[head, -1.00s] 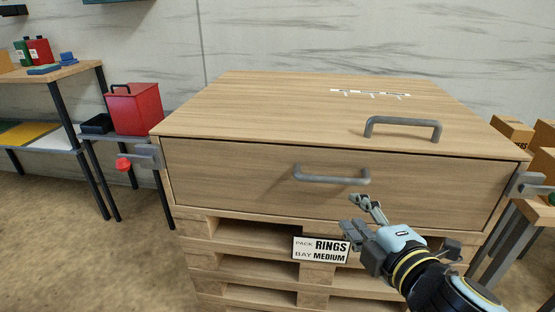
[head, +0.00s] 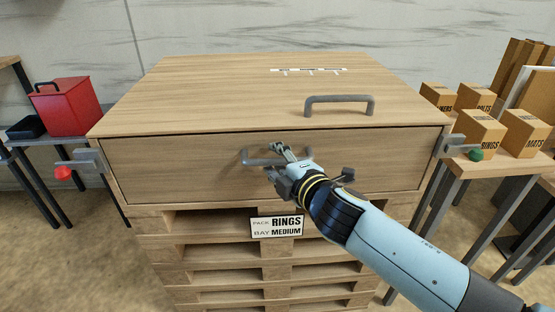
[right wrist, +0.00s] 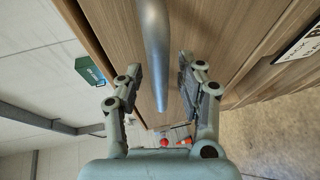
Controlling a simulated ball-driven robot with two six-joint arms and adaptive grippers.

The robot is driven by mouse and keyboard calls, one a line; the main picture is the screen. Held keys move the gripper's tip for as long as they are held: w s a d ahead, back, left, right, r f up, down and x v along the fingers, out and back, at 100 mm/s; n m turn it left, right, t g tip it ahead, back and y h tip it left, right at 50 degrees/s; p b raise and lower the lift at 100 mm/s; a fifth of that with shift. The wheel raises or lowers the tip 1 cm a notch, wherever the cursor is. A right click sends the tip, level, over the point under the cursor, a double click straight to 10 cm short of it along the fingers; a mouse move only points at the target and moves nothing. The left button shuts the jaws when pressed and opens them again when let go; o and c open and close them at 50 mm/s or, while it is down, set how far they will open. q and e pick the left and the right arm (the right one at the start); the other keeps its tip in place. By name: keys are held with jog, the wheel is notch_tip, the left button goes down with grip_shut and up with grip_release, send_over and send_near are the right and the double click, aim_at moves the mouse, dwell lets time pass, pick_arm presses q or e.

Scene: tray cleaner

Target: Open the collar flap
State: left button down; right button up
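A wooden box (head: 150,105) stands on stacked pallets. Its front panel (head: 180,175) carries a grey bar handle (head: 255,161), and a second grey handle (head: 340,104) is on the top. I cannot tell for sure which panel is the collar flap. My right gripper (head: 280,160) is at the front handle and hides part of it. In the right wrist view the handle (right wrist: 155,45) runs between the two spread fingers of the gripper (right wrist: 158,95), with gaps at both sides. My left gripper is not in view.
Grey latches sit at both sides of the box, with a red knob (head: 63,173) at left and a green knob (head: 476,155) at right. A sign (head: 277,226) is on the pallets. Cardboard boxes (head: 480,133) stand on a table at right, a red box (head: 68,107) at left.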

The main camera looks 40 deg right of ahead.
grip_shut()
dwell(0.4)
